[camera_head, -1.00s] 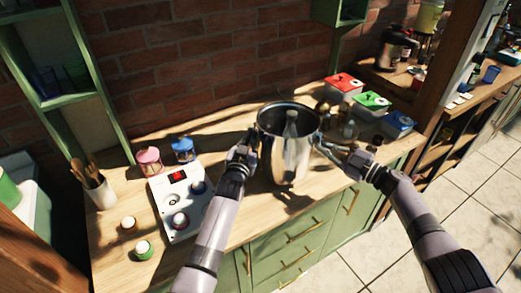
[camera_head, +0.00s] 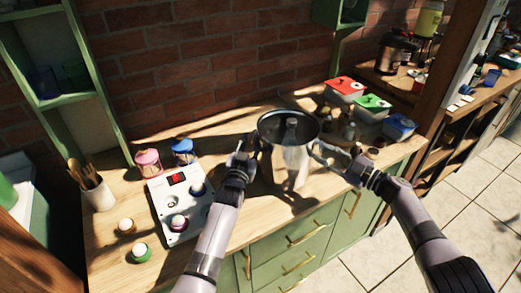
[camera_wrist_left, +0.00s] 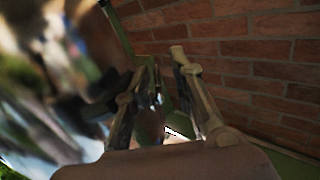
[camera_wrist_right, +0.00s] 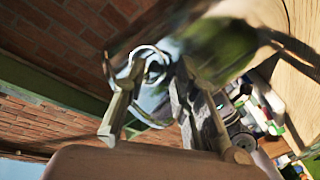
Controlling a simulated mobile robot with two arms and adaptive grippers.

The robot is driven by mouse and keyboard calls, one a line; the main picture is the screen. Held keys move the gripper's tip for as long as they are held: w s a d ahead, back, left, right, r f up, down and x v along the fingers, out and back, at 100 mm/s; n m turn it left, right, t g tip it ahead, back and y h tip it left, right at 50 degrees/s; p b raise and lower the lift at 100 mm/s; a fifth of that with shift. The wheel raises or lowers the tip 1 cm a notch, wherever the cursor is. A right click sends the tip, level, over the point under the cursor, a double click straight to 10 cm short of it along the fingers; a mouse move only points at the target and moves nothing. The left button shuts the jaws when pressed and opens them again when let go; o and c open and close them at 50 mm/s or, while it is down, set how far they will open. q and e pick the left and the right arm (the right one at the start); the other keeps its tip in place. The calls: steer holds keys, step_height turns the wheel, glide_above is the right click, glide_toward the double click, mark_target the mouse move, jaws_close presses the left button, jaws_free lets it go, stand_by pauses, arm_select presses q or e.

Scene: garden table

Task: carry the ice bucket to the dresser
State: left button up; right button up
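In the right wrist view a ring handle (camera_wrist_right: 150,50) lies between and around parted fingertips. The left handle is not clear.
A white panel with knobs (camera_head: 168,212) and pink (camera_head: 148,163) and blue (camera_head: 183,152) jars are left of the bucket. Lidded red (camera_head: 343,90), green (camera_head: 372,107) and blue (camera_head: 399,127) boxes are on the right. A brick wall (camera_head: 210,70) stands behind.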

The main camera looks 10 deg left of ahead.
arm_select(q)
steer(key=shift+d, duration=0.15)
arm_select(e)
steer(key=shift+d, duration=0.1)
arm_select(q)
steer(key=s, duration=0.8)
arm_select(e)
steer(key=v, duration=1.2)
steer(key=shift+f, duration=0.1)
